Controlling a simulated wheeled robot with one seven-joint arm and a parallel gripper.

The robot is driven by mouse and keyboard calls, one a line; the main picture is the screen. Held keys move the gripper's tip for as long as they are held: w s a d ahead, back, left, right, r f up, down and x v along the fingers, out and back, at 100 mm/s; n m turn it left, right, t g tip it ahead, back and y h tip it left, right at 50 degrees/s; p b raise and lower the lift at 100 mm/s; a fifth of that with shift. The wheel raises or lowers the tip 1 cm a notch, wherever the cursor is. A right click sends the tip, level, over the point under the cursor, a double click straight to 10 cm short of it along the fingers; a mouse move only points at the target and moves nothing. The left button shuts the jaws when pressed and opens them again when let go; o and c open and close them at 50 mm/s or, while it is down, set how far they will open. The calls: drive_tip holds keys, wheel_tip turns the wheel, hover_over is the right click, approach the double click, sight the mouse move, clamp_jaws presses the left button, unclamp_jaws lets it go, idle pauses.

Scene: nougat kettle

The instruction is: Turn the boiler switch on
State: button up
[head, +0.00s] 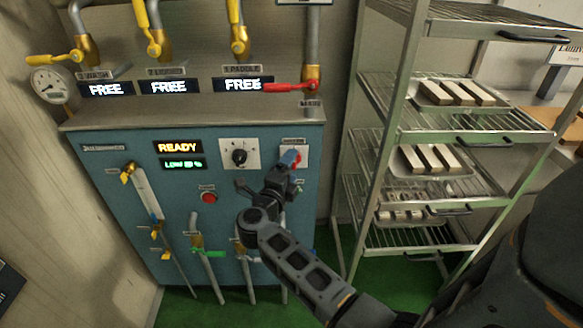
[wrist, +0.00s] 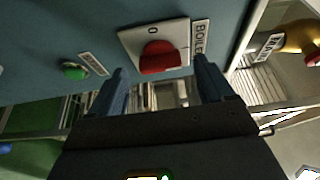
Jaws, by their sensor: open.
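The boiler switch (wrist: 158,58) is a red rotary knob on a white square plate, with a 0 mark and a label starting "BOILE" beside it. In the head view, the boiler switch's white plate (head: 303,151) is at the upper right of the blue panel, partly covered by my gripper. My gripper (wrist: 161,80) is open, with its blue fingers on either side of the red knob's line. I cannot tell whether the fingertips reach around the knob or touch it. In the head view, my gripper (head: 290,160) is right at the switch.
A black dial (head: 239,154) and a red button (head: 208,197) sit on the same blue panel. A red-handled valve (head: 290,87) is above the switch. A metal rack (head: 395,130) with trays stands to the right. A green button (wrist: 75,71) shows in the wrist view.

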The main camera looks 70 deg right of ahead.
drive_tip(key=a, duration=0.6)
drive_tip(key=shift+a+b, duration=0.2)
drive_tip(key=shift+b, duration=0.1)
drive_tip(key=s+a+r+m+t+y, duration=0.3)
drive_tip(key=s+a+m+t+y, duration=0.2)
drive_tip(key=a+m, duration=0.5)
drive_tip(key=s+a+r+m+t+y, duration=0.3)
drive_tip(key=s+a+m+t+y, duration=0.2)
drive_tip(key=s+a+m, duration=0.5)
drive_tip(key=s+a+r+m+t+y, duration=0.3)
drive_tip(key=s+a+m+y, duration=0.5)
drive_tip(key=a+m, duration=0.3)
drive_tip(key=m+t, duration=0.1)
drive_tip(key=m, duration=0.3)
drive_tip(key=shift+m+t, duration=0.4)
